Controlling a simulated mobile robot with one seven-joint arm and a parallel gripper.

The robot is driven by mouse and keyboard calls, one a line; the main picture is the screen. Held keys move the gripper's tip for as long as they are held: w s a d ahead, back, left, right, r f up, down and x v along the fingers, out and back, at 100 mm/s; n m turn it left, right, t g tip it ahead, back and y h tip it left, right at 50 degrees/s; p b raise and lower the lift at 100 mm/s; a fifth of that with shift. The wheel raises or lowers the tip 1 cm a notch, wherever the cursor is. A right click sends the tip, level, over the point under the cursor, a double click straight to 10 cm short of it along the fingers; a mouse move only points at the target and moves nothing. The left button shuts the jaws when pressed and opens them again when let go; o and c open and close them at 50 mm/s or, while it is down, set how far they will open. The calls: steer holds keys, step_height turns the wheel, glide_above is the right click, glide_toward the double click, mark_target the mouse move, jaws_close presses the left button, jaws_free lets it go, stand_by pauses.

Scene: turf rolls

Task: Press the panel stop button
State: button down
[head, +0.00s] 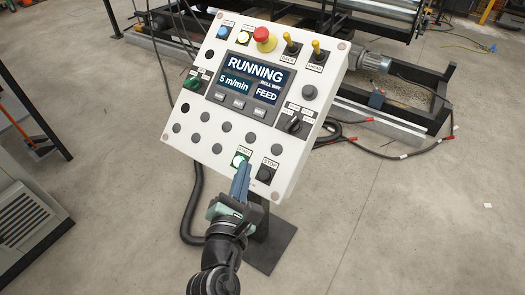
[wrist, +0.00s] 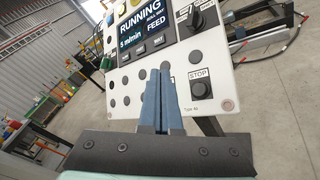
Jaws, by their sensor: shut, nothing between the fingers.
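The white control panel (head: 180,135) is tilted on a post, and its screen (head: 249,82) reads RUNNING, 5 m/min and FEED. The black stop button (head: 266,173), labelled STOP, is at the panel's lower right; it also shows clearly in the wrist view (wrist: 201,87). The lit start button (head: 238,160) is to its left. My gripper (head: 244,167) is shut and empty, its blue fingertips between these two buttons in the head view, close to start. In the wrist view the fingertips (wrist: 157,74) are left of stop and hide start. I cannot tell whether they touch the panel.
A red emergency button (head: 264,39) and yellow-tipped toggle switches (head: 315,47) line the panel's top. A black rotary switch (head: 292,124) is above stop. Cables and a machine frame (head: 385,110) stand behind. The floor to the right is mostly clear.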

mark_target(264, 175)
steer(key=shift+s+a+f+n+g+p, duration=0.15)
steer(key=shift+s+n+p, duration=0.15)
steer(key=shift+n+p, duration=0.5)
steer(key=shift+s+a+f+n+g+p, duration=0.15)
steer(key=shift+s+n+p, duration=0.1)
steer(key=shift+n+p, duration=0.55)
steer(key=shift+w+d+f+b, duration=0.55)
steer(key=shift+w+f+b, duration=0.3)
steer(key=shift+f, duration=0.25)
steer(key=shift+w+d+f+b, duration=0.55)
steer(key=shift+w+f+b, duration=0.15)
steer(key=shift+f+b, duration=0.35)
steer(key=shift+w+d+f+b, duration=0.55)
steer(key=shift+w+f+b, duration=0.25)
steer(key=shift+f, duration=0.35)
steer(key=shift+f, duration=0.1)
steer(key=shift+w+d+f, duration=0.15)
steer(key=shift+w+f, duration=0.05)
